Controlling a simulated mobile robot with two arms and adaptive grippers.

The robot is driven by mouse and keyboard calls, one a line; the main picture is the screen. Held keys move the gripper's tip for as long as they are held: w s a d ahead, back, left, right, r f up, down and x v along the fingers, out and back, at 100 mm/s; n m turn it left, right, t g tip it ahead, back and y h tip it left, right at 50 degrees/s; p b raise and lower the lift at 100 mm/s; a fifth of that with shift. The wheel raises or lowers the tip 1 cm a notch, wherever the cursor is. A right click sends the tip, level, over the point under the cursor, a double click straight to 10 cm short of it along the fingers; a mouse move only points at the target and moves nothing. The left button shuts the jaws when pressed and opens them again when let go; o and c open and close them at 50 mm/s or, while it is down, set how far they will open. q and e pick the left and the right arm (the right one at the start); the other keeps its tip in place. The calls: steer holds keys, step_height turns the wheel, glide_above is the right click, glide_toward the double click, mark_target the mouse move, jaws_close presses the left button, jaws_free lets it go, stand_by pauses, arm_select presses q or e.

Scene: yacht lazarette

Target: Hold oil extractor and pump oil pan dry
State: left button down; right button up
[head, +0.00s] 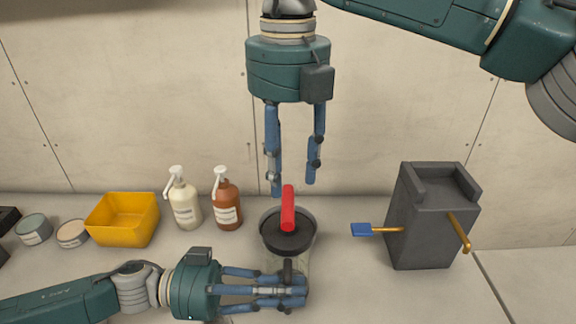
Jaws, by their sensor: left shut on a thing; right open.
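The oil extractor (302,245) stands upright on the counter. It has a clear cylindrical body, a dark lid and a red handle (288,208) on top. My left gripper (300,290) comes in from the left and is shut on the extractor's lower body, its fingers covering part of it. My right gripper (293,188) points down above the extractor and is open, its fingertips just above and around the height of the handle's top. I cannot tell if it touches the handle. No oil pan can be made out.
A dark grey block-shaped unit (420,225) with a blue-ended lever (362,230) stands to the right. A yellow bin (122,220), a cream pump bottle (185,203), a brown pump bottle (227,203) and two tins (34,229) stand left. The wall is close behind.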

mark_target(289, 203)
steer(key=shift+s+f, duration=0.15)
steer(key=shift+f, duration=3.9)
steer(key=shift+w, duration=0.2)
jaws_close()
